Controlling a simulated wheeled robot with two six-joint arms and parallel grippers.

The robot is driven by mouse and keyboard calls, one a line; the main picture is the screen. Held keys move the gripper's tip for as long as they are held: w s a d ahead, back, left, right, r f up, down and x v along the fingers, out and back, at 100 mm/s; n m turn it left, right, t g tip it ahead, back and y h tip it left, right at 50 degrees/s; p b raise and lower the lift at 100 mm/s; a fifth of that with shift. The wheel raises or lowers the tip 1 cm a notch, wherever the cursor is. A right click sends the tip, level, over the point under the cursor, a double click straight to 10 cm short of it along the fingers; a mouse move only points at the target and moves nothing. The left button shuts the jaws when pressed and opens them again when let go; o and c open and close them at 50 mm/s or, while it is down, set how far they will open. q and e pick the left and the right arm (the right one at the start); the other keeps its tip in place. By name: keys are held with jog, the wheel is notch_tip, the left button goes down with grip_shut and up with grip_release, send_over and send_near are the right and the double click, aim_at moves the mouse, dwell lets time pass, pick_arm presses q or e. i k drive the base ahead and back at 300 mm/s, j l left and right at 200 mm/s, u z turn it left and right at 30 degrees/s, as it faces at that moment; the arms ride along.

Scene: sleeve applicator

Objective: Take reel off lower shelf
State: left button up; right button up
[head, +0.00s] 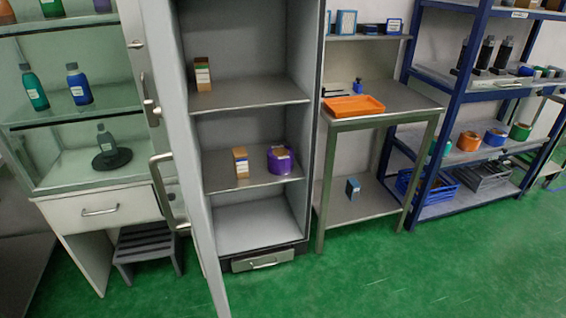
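A purple reel (281,161) with a pale label on its front and a tan core on top stands on the lower shelf (217,176) of an open grey cabinet (313,110). A tan and white box (241,162) stands to its left on the same shelf, a small gap apart. Several reel-like rolls also stand on the blue rack at the right, among them an orange one (469,141), a blue one (495,136) and a green one (520,131). Neither of my grippers is in view.
The cabinet door (185,150) stands open toward me on the left. Another tan box (202,74) is on the upper shelf. A steel table (405,98) with an orange tray (354,106) stands right of the cabinet. A grey step stool (146,245) is at left. Green floor (400,275) in front is clear.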

aim_at(281, 158)
jog(key=i+l+u, duration=0.25)
jog(key=i+l, duration=0.8)
jog(key=l, duration=0.1)
